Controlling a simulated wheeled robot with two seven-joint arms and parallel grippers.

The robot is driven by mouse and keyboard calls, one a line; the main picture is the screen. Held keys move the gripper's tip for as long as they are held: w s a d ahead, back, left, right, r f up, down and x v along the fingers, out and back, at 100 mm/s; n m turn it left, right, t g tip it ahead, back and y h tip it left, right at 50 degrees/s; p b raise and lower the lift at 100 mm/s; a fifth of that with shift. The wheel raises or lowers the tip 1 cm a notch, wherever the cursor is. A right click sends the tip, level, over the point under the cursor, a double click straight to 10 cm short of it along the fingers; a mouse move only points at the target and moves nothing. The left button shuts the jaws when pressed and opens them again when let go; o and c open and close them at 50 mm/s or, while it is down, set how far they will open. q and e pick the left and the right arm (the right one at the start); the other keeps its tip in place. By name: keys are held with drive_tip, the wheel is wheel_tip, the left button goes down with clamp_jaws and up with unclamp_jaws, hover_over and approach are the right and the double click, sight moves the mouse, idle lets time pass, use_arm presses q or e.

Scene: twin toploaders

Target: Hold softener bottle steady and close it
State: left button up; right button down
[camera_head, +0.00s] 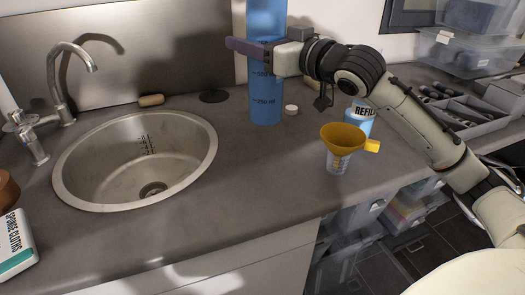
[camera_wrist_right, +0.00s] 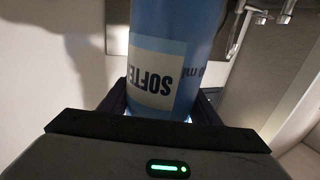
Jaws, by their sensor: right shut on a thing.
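The softener bottle (camera_head: 265,100) is a tall blue bottle with volume marks. It stands upright on the counter behind and right of the sink, and its top is cut off by the frame. My right gripper (camera_head: 255,48) is shut around its upper part. In the right wrist view the bottle (camera_wrist_right: 178,35) sits between the dark fingers, with an upside-down label reading "SOFTE". A small white cap (camera_head: 291,110) lies on the counter just right of the bottle's foot; I cannot tell whether it belongs to it. The bottle's mouth is hidden. My left gripper is not in view.
A round steel sink (camera_head: 75,190) with a tap (camera_head: 75,62) is at left. A yellow funnel (camera_head: 343,136) sits on a small measuring cup (camera_head: 337,163). A blue refill container (camera_head: 360,122) stands behind it. A sponge cloths box (camera_head: 14,243) is at front left. The front counter is clear.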

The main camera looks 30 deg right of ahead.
sight(254, 85)
wheel_tip(254, 85, down, 5)
drive_tip(key=shift+b, duration=0.5)
drive_tip(key=shift+f, duration=0.45)
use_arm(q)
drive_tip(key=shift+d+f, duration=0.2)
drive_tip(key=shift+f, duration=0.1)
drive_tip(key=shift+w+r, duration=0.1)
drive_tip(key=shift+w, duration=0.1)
use_arm(e)
drive_tip(key=shift+f, duration=0.1)
wheel_tip(254, 85, down, 3)
drive_tip(key=shift+b, duration=0.3)
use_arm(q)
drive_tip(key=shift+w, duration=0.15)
use_arm(e)
drive_tip(key=shift+f, duration=0.35)
